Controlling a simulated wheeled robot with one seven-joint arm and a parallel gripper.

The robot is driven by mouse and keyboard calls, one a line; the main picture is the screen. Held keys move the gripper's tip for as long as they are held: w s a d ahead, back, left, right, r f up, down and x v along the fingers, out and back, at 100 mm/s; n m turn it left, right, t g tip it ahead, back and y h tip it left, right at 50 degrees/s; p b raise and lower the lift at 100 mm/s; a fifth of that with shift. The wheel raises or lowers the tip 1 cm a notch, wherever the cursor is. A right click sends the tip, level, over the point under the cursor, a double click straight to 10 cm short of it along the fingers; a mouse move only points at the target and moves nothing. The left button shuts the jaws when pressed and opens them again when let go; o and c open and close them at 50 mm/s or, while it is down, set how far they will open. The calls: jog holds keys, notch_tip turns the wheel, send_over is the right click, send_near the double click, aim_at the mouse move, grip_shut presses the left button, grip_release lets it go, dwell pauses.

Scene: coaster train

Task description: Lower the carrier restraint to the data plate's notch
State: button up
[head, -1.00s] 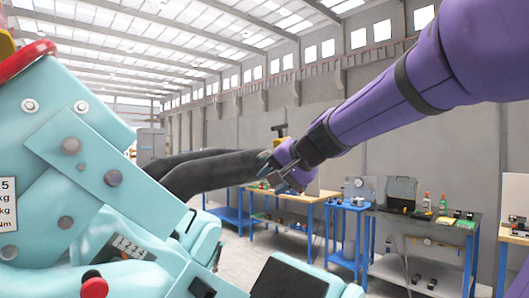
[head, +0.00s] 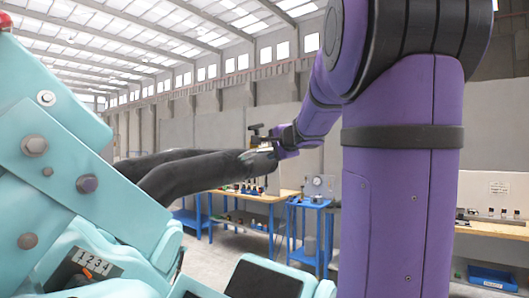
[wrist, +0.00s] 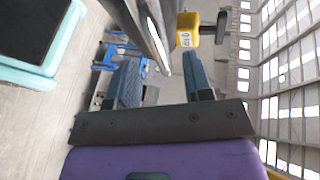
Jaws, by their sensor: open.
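The carrier restraint (head: 190,172) is a pair of thick dark padded bars reaching right from the teal carrier in the head view. It stands raised, roughly level. The data plate (head: 97,262) is a dark plate marked with 1 to 4, low on the carrier, with an orange pointer on it. My gripper (head: 270,146) is at the restraint's far right end. In the wrist view my gripper (wrist: 162,78) has its fingers apart, with a grey metal bar (wrist: 150,30) reaching in between them. I cannot tell whether they touch it. A yellow tagged block (wrist: 187,29) is just beyond.
The teal carrier (head: 45,110) with bolted plates fills the left. A dark seat-like pad (head: 262,280) is at the bottom. Blue-legged workbenches (head: 310,204) stand along the back wall. My purple arm covers the right of the head view.

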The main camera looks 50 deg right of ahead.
aim_at(268, 150)
jog(key=shift+x, duration=2.25)
grip_shut()
